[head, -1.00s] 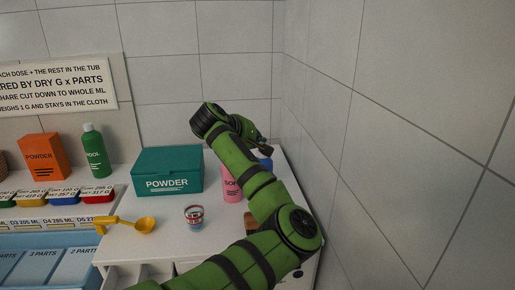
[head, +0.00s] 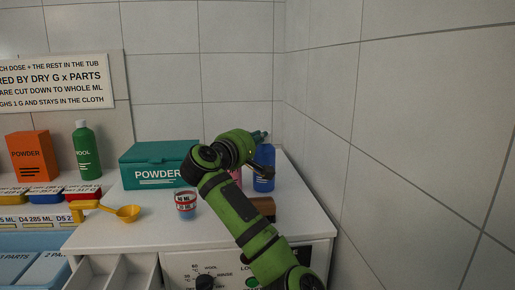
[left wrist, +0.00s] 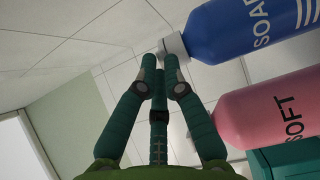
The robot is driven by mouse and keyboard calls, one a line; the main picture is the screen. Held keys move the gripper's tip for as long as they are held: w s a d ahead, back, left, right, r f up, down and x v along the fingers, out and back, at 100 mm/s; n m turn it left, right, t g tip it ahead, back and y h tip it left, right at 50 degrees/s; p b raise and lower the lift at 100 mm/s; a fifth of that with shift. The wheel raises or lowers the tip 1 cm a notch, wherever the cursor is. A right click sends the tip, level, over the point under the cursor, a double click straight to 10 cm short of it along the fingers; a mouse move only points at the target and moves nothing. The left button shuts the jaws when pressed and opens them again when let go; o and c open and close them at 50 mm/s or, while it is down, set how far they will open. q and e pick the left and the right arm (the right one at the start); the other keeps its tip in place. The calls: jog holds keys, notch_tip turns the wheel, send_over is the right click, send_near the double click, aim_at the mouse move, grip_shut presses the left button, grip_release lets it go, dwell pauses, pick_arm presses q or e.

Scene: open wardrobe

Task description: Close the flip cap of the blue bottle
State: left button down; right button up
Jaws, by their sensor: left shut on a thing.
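The blue bottle (head: 264,172) labelled SOAP stands upright at the back right of the white top, close to the tiled wall. My left gripper (head: 260,136) is at its top. In the left wrist view the blue bottle (left wrist: 228,32) lies across the upper right, with a pale cap (left wrist: 173,46) at its end. The fingers of my left gripper (left wrist: 160,62) are close together and shut on this cap. Whether the flip lid is up or down cannot be told, as the fingers cover part of it. My right gripper is not in view.
A pink SOFT bottle (left wrist: 272,112) stands beside the blue one, mostly behind my arm in the head view. A teal POWDER box (head: 155,168), a small cup (head: 185,204) and a yellow scoop (head: 127,213) are to the left. A brown block (head: 264,206) lies in front.

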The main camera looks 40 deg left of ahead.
pick_arm(q)
jog(key=shift+f, duration=0.3)
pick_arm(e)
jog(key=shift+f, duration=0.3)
pick_arm(q)
jog(key=c, duration=1.4)
grip_release()
jog(key=shift+c, duration=0.2)
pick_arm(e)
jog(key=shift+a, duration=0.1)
pick_arm(q)
jog(key=v, duration=1.2)
jog(key=shift+r, duration=0.1)
